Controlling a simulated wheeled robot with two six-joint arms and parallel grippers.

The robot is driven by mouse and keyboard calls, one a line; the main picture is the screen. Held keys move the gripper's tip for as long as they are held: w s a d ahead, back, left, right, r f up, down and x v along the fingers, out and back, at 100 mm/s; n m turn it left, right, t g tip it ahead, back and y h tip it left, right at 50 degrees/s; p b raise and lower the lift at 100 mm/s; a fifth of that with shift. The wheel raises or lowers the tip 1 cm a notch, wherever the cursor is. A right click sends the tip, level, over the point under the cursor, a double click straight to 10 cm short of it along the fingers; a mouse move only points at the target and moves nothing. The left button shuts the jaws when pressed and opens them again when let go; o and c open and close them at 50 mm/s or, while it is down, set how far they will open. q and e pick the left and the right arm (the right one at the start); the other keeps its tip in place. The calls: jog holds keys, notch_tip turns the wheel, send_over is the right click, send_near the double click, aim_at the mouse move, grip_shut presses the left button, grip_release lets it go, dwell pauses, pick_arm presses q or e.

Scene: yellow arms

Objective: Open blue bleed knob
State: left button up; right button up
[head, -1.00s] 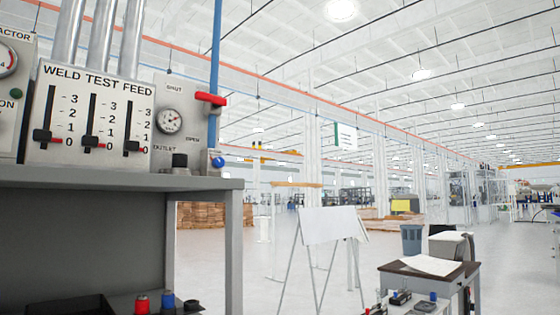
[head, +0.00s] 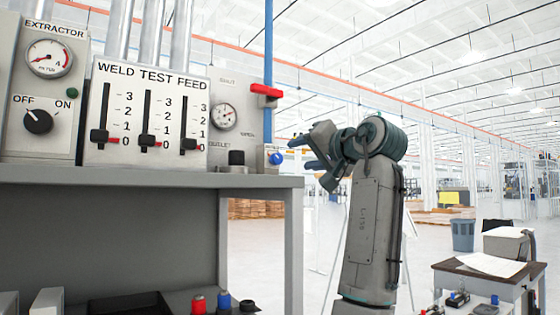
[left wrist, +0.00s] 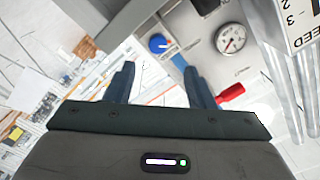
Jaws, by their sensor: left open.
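The blue bleed knob (head: 275,158) is a small round knob on a white fitting at the right end of the weld test feed panel, below the blue pipe. In the left wrist view the blue knob (left wrist: 158,43) shows beyond and between the two fingers. My left gripper (head: 300,154) is open and empty, pointing left toward the knob, and appears apart from it. Its two blue-grey fingers (left wrist: 160,76) are spread wide in the left wrist view. My right gripper is not in view.
A red lever handle (head: 266,91) on the blue pipe sits above the knob and close to a finger in the wrist view. A gauge (head: 223,117) and a black outlet cap (head: 236,158) are left of the knob. The grey bench edge (head: 250,181) lies below.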

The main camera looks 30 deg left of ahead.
aim_at(278, 159)
pick_arm(q)
jog(key=p+x, duration=0.4)
jog(key=x, duration=0.5)
jog(key=shift+w+a+r+p, duration=0.1)
jog(key=shift+w+a+p, duration=0.15)
jog(key=shift+p, duration=0.1)
jog(key=shift+w+a, duration=0.3)
jog(key=shift+a, duration=0.1)
jog(key=c, duration=1)
